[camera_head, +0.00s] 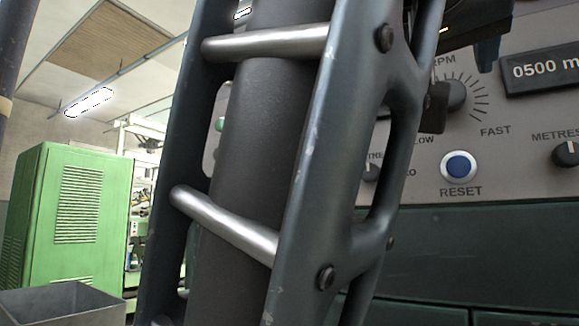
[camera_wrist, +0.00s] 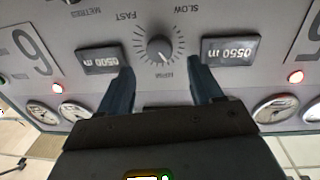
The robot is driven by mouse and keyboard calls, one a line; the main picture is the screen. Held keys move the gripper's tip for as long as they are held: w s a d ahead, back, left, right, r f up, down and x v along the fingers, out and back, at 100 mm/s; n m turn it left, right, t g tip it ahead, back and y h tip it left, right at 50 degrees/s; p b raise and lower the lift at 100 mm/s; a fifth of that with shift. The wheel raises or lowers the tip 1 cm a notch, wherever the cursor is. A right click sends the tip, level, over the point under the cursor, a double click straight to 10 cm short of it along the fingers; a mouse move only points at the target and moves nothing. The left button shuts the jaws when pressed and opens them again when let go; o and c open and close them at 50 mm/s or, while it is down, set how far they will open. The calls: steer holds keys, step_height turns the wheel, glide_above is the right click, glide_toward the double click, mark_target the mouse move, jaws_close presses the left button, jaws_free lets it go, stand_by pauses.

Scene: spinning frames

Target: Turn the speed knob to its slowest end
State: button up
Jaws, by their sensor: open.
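The grey speed knob (camera_wrist: 160,47) sits on the panel inside a ring of tick marks, with RPM beside the dial. The wrist view shows the panel upside down, with FAST at the dial's left and SLOW at its right. The knob's white mark seems to point toward the RPM side. My gripper (camera_wrist: 160,75) is open, its two blue-grey fingers apart on either side below the knob in the picture; I cannot tell any contact. In the head view the knob (camera_head: 457,95) is partly hidden by my arm.
Displays reading 0500 m (camera_wrist: 104,60) and 0550 m (camera_wrist: 231,50) flank the dial. A blue RESET button (camera_head: 459,166) and a METRES knob (camera_head: 567,154) are close by. Gauges (camera_wrist: 274,108) and red lamps (camera_wrist: 296,76) line the panel. A green cabinet (camera_head: 75,215) stands left.

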mark_target(458, 95)
steer(key=x, duration=0.5)
steer(key=shift+w+d, duration=0.2)
steer(key=shift+w, duration=0.05)
steer(key=shift+c, duration=0.2)
steer(key=c, duration=1)
